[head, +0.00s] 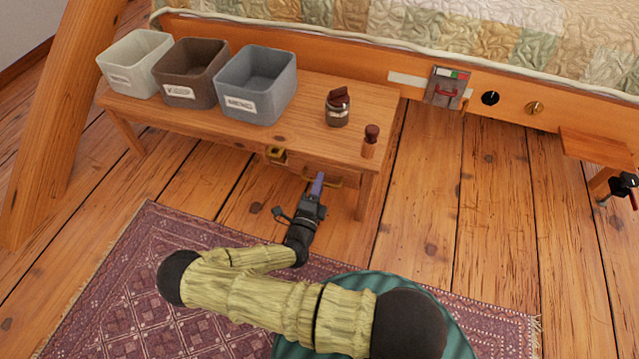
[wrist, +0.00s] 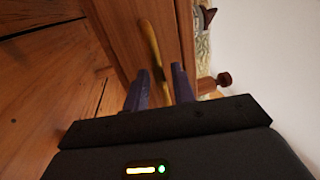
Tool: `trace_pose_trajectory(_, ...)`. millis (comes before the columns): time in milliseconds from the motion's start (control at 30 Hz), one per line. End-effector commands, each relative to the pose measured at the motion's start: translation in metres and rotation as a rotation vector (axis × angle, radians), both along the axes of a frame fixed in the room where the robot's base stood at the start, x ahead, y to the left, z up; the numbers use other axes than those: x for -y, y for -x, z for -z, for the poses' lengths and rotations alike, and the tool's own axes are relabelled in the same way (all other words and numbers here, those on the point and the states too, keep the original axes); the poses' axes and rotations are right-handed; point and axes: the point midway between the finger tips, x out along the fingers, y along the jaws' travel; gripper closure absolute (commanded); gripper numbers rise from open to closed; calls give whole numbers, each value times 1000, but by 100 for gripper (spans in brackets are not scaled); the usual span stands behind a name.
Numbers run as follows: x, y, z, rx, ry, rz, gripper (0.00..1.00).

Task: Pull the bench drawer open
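The low wooden bench (head: 300,112) stands against the bed side. Its drawer front (head: 302,166) lies under the top toward the right and looks closed, partly hidden by my gripper. A brass drawer handle (head: 340,182) shows beside my gripper (head: 318,180). In the wrist view, the handle (wrist: 151,44) stands upright in the picture, just ahead of my gripper (wrist: 160,82). The two purple fingers are apart, with the handle's near end showing in the gap between them. I cannot tell whether either finger touches it.
Light (head: 134,74), brown (head: 190,84) and blue-grey (head: 260,98) bins stand on the bench. A jar (head: 337,112) and a small wooden bottle-like item (head: 369,148) stand at its right. A brass latch-like piece (head: 276,153) is left of the drawer.

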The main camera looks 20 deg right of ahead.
Motion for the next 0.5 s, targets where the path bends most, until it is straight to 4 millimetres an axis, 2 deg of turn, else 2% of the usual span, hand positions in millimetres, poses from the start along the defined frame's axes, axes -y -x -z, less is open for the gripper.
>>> trace_pose_trajectory(333, 3, -5, -1, -1, 0, -1, 74)
trace_pose_trajectory(367, 3, -5, -1, -1, 0, -1, 76)
trace_pose_trajectory(500, 3, -5, -1, -1, 0, -1, 100)
